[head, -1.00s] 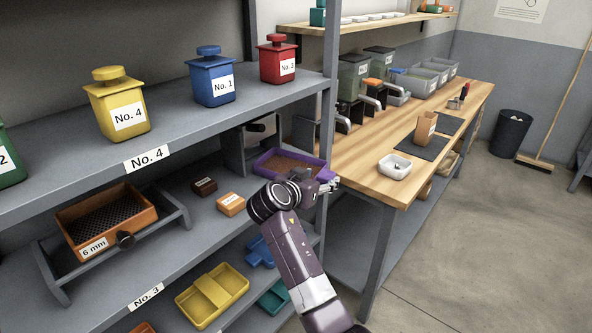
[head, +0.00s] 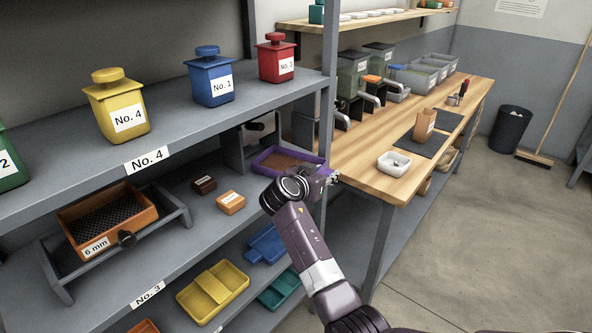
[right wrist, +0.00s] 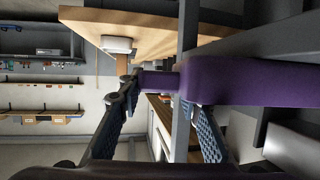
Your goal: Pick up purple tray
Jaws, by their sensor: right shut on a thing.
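The purple tray (head: 268,168), with brown contents, sits at the right end of the middle shelf, beside the shelf post. My right gripper (head: 331,178) is at its near right side, and my wrist hides part of the tray. In the right wrist view the tray's purple wall (right wrist: 245,80) fills the upper right, and a narrow purple tab reaches from it between the fingers. My right gripper (right wrist: 165,98) is shut on this tab. My left gripper is not in view.
The grey shelf post (head: 327,120) stands close to my right gripper. The wooden bench (head: 400,150), with a white dish (head: 394,163), lies to the right. A dark block (head: 204,185) and an orange block (head: 230,202) lie left of the tray. The upper shelf overhangs.

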